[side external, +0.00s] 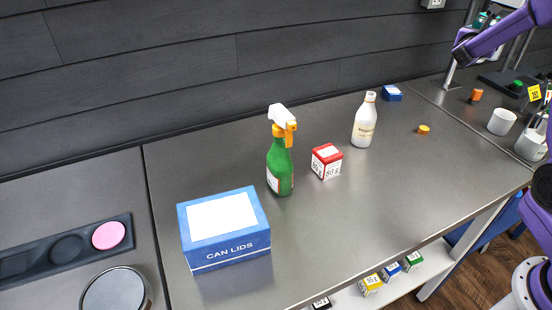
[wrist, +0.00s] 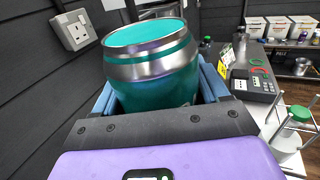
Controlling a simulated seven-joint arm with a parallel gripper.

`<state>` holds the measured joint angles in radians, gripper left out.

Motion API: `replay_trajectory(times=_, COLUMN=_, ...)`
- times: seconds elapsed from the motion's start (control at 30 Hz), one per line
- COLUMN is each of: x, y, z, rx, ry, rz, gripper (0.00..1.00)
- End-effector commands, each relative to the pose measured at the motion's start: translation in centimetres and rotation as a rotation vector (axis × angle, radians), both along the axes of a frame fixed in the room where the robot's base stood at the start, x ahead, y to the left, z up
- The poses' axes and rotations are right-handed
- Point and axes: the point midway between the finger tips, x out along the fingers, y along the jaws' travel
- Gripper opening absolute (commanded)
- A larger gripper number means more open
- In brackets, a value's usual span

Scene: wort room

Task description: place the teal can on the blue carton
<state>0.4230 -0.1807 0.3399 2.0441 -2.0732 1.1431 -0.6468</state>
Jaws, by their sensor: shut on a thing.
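The teal can (wrist: 155,66), with silver bands and a teal top, fills the middle of the wrist view. My gripper (wrist: 159,88) is shut on it, with a blue-grey finger on each side. The can is held up off the worktop. The blue carton (side external: 228,238), marked CAN LIDS, sits on the near left part of the worktop in the side view. Its top has a white panel and is bare. My purple arm is at the right edge of the side view, far from the carton; I cannot make out the gripper there.
A green spray bottle (side external: 280,160), a red-and-white box (side external: 326,161) and a white bottle (side external: 364,120) stand on the worktop (side external: 330,225) right of the carton. A small blue box (side external: 391,93) and a yellow cap (side external: 423,129) lie farther back. A dark wall (side external: 180,70) runs behind.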

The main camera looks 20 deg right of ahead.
Motion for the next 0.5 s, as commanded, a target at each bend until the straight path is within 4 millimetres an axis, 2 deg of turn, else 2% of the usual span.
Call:
replay_trajectory(times=0.03, x=0.0, y=0.0, z=1.3, rx=-0.003, ry=-0.009, rz=-0.001, gripper=0.28)
replay_trajectory(times=0.17, x=0.0, y=0.0, z=3.5, rx=-0.002, ry=-0.01, rz=0.0, gripper=0.28)
replay_trajectory(times=0.37, x=1.9, y=4.3, z=3.1, rx=-0.001, ry=-0.003, rz=0.09, gripper=0.28)
replay_trajectory(times=0.5, x=3.3, y=8.2, z=3.1, rx=-0.001, ry=-0.002, rz=0.168, gripper=0.28)
